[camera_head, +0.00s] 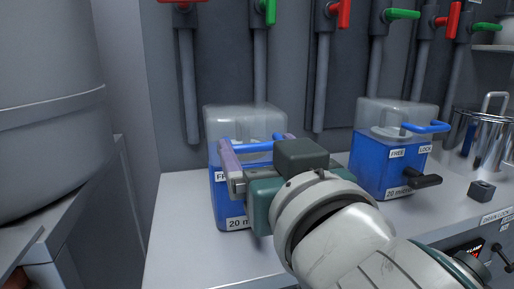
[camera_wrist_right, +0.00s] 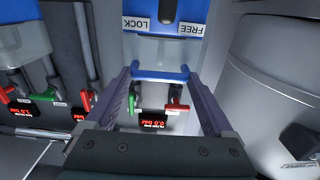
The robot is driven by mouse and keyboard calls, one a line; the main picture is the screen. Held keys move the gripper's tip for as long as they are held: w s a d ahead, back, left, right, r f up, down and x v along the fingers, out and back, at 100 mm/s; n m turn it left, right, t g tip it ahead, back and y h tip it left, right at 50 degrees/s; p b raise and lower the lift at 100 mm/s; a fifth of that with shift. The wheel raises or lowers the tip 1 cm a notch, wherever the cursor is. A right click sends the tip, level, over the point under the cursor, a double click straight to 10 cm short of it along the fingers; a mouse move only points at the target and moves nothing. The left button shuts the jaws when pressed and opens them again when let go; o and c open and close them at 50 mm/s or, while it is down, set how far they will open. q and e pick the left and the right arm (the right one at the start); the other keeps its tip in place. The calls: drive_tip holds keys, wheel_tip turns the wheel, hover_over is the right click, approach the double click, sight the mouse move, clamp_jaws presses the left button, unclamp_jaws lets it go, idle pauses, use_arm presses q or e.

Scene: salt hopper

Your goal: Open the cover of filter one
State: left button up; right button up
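The left filter (camera_head: 228,205) is a blue box with a clear cover (camera_head: 243,118) lying closed on it. A blue bar handle (camera_head: 252,147) crosses the cover's front; it also shows in the wrist view (camera_wrist_right: 160,75). My right gripper (camera_head: 258,142) is at this handle with its fingers spread, one near each end of the bar. I cannot tell whether they touch it. In the wrist view, a dark latch (camera_wrist_right: 168,10) sits between the upside-down LOCK and FREE labels. My gripper hides much of the filter's front in the head view. My left gripper is not in view.
A second filter (camera_head: 376,172) with a clear cover, blue handle and black latch lever (camera_head: 424,181) stands to the right. A steel pot (camera_head: 486,140) is at the far right. Pipes with red and green valve handles line the wall. The counter (camera_head: 176,225) is clear left of the left filter.

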clamp_jaws()
idle(0.4)
